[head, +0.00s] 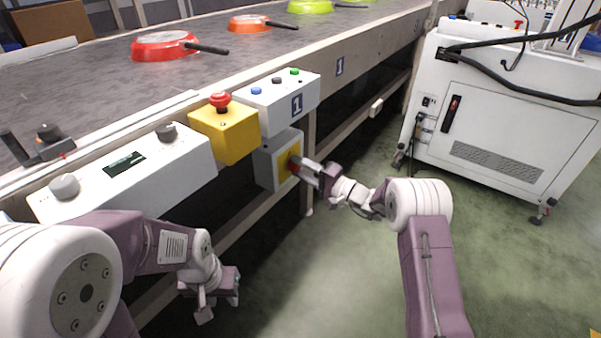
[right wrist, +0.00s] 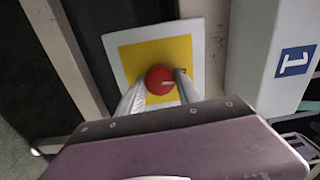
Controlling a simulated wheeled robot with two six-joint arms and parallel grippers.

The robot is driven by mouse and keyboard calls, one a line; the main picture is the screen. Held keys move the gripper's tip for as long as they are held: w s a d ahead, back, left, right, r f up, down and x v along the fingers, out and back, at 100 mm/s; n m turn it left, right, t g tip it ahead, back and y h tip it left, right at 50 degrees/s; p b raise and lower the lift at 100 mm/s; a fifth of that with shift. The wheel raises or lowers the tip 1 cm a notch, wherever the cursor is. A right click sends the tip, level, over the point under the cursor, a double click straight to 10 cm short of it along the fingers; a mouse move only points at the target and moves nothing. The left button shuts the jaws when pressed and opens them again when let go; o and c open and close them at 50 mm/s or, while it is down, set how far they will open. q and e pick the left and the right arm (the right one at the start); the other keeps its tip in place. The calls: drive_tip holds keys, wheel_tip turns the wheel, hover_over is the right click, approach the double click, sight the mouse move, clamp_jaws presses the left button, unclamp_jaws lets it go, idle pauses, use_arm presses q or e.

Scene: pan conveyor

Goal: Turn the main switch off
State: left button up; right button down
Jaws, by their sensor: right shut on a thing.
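The main switch is a red round knob (right wrist: 159,80) on a yellow plate (right wrist: 183,55) in the right wrist view. In the head view its grey box (head: 268,166) hangs below the conveyor's edge, under the white button box. My right gripper (head: 297,164) is at the knob; its fingers (right wrist: 155,88) sit on either side of the knob and are shut on it. A pale mark on the knob points roughly to the right in the right wrist view. My left gripper (head: 207,304) hangs low at the left, away from the switch; its fingertips are hard to make out.
A yellow box with a red emergency button (head: 220,100) and a white box with buttons (head: 280,100) are just above the switch. A white control panel (head: 130,165) is to the left. Pans (head: 165,46) lie on the conveyor belt. A white machine cabinet (head: 490,120) stands at right.

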idle(0.3)
drive_tip(key=c, duration=0.9)
unclamp_jaws()
drive_tip(key=shift+o, duration=0.2)
drive_tip(key=p+v, duration=0.4)
drive_tip(key=v, duration=0.5)
